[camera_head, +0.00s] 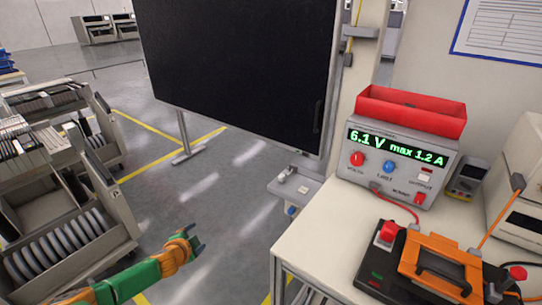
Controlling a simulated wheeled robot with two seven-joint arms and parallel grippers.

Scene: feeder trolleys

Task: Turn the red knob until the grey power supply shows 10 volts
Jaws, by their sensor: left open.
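The grey power supply (384,184) stands upright on the white bench at the right. Its green display (396,147) reads 6.1 V and max 1.2 A. The red knob (357,158) is at the left of its front panel, with a blue knob (389,167) to its right. My left gripper (198,243) is open and empty over the floor, left of the bench and well apart from the knob. My right gripper is not in view.
A red bin (410,111) sits on top of the power supply. A black and orange device (438,262) lies in front of it on the bench (312,250). A large black screen (240,65) stands behind. Feeder trolleys (65,250) stand at the left, with clear floor between.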

